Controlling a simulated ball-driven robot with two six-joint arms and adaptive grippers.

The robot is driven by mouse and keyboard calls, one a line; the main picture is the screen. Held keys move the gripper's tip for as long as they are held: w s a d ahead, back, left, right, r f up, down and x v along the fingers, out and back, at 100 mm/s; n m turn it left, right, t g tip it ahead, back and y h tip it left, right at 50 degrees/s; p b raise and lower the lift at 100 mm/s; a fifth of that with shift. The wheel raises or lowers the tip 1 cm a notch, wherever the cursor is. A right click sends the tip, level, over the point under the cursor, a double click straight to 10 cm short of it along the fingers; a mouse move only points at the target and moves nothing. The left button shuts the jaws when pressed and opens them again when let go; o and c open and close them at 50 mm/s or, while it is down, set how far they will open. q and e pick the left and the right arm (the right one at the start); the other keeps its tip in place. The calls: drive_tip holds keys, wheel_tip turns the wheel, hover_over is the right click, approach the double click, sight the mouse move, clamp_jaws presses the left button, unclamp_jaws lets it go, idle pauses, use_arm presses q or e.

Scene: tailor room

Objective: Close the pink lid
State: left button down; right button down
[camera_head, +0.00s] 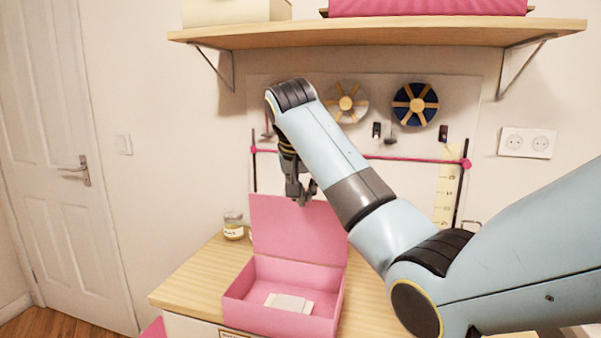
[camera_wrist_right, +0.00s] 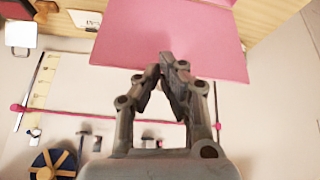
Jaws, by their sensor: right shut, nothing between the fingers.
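The pink lid (camera_head: 298,230) stands up, open, at the back edge of the pink box (camera_head: 283,315). The box sits on the wooden worktop, and a pale flat piece (camera_head: 289,303) lies inside it. My right gripper (camera_head: 302,198) is shut and empty, pointing down at the lid's top edge; I cannot tell whether it touches. In the right wrist view the fingertips (camera_wrist_right: 170,62) overlap the edge of the pink lid (camera_wrist_right: 165,28). My left gripper is not in view.
A small jar (camera_head: 233,226) stands left of the lid on the worktop (camera_head: 185,283). Behind is a pegboard with spools (camera_head: 415,104) and a pink rod. A wooden shelf (camera_head: 380,34) hangs above my right arm. A door is at the left.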

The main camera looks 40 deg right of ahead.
drive_tip(key=w+d+r+m, duration=0.2)
drive_tip(key=w+r, duration=0.3)
drive_tip(key=r, duration=0.6)
wheel_tip(320, 180, down, 9)
drive_tip(key=w+d+p, duration=0.1)
drive_tip(key=p, duration=0.2)
drive_tip(key=shift+d+m+h+p, duration=0.2)
drive_tip(key=shift+m+h+p, duration=0.1)
drive_tip(key=shift+p, duration=0.1)
drive_tip(key=shift+f, duration=0.15)
